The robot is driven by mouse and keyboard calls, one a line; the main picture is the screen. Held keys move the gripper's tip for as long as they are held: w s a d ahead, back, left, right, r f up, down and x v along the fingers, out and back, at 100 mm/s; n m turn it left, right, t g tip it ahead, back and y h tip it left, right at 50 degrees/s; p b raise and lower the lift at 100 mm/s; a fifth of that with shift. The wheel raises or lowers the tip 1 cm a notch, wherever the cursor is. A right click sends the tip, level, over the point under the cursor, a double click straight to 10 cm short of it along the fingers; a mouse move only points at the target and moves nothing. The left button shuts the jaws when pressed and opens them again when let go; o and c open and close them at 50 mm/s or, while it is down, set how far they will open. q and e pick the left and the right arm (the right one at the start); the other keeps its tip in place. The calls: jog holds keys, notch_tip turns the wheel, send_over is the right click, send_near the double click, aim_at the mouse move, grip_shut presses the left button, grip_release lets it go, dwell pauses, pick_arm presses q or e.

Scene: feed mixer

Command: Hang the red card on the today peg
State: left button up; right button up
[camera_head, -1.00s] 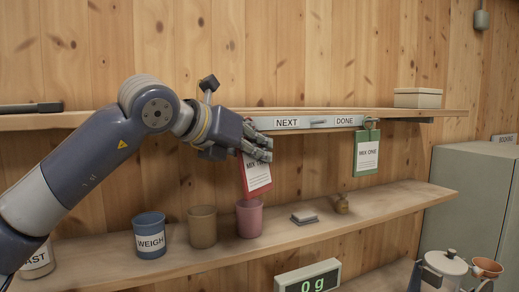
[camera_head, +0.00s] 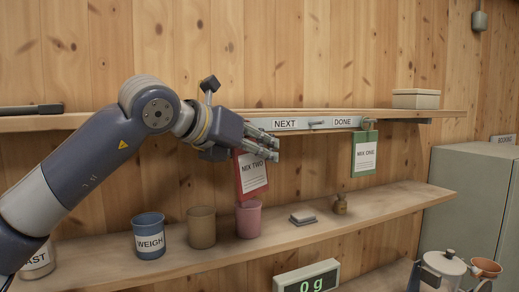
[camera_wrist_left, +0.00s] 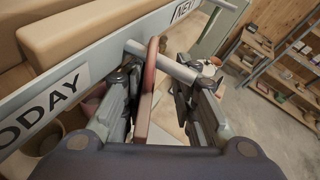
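The red card (camera_head: 252,174), marked MIX TWO, hangs below the rail (camera_head: 262,124) in the head view. In the left wrist view its red edge (camera_wrist_left: 147,100) stands at the grey peg (camera_wrist_left: 165,62) between the TODAY label (camera_wrist_left: 42,108) and the NEXT label (camera_wrist_left: 184,9). The card's top meets the peg; the exact contact at its hole is hard to see. My left gripper (camera_head: 276,149) is around the card, and its fingers (camera_wrist_left: 156,82) are spread with gaps on both sides of it. The TODAY label is hidden behind my arm in the head view. My right gripper is not in view.
A green MIX ONE card (camera_head: 364,155) hangs beside the DONE label (camera_head: 343,122). The peg by NEXT (camera_head: 317,123) is bare. On the lower shelf (camera_head: 285,238) stand a blue cup (camera_head: 149,236), a tan cup (camera_head: 201,228), a pink cup (camera_head: 249,219) and a small brass weight (camera_head: 341,204).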

pick_arm(q)
jog(key=shift+w+a+r, duration=0.1)
jog(key=shift+w+a, duration=0.05)
jog(key=shift+a, duration=0.05)
